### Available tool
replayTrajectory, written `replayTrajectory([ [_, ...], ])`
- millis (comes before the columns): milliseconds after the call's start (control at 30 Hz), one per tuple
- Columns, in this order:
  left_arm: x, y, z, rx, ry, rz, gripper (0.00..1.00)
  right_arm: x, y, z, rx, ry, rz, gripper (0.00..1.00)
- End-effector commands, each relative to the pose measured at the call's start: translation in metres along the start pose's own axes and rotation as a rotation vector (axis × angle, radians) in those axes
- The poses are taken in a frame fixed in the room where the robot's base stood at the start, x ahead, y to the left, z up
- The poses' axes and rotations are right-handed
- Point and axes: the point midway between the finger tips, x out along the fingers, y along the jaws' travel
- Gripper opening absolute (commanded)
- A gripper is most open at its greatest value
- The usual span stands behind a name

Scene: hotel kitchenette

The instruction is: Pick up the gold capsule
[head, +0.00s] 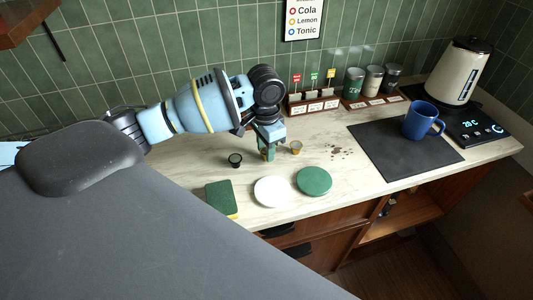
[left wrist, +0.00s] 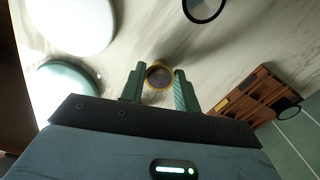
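The gold capsule (head: 296,148) is a small dark-topped cup with a gold rim, standing on the marble counter. In the left wrist view the capsule (left wrist: 159,76) shows between the fingertips of my left gripper (left wrist: 159,84), with a gap on both sides. In the head view my left gripper (head: 267,152) points down over the counter, a little left of the capsule and apart from it. It is open and empty. A black capsule (head: 235,160) stands left of the gripper; it also shows at the top of the left wrist view (left wrist: 203,8). My right gripper is not in view.
A white disc (head: 272,191), a green disc (head: 314,181) and a sponge (head: 221,198) lie near the front edge. A wooden rack (head: 312,107) stands behind. Brown specks, a dark mat (head: 390,165), a blue mug (head: 418,122) and a kettle (head: 459,75) are to the right.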

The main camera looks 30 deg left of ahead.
Motion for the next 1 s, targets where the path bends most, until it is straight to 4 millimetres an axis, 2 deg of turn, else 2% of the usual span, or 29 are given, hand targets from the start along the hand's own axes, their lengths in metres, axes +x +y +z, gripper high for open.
replayTrajectory([
  [100, 0.000, 0.000, 0.000, 0.000, 0.000, 0.000, 0.10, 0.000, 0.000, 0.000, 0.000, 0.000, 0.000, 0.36],
  [467, -0.003, 0.000, 0.000, 0.000, 0.001, 0.000, 0.10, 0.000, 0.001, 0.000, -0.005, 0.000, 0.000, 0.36],
  [633, -0.017, 0.000, -0.001, 0.001, 0.003, 0.000, 0.10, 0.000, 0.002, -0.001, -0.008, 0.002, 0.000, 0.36],
  [767, -0.035, 0.000, -0.001, 0.001, 0.005, 0.000, 0.10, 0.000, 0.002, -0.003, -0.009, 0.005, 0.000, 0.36],
  [867, -0.038, 0.017, -0.001, 0.007, 0.002, 0.002, 0.10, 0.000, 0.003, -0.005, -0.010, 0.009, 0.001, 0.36],
  [1000, -0.042, 0.052, -0.001, 0.008, 0.003, 0.002, 0.10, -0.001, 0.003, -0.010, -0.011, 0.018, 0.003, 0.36],
])
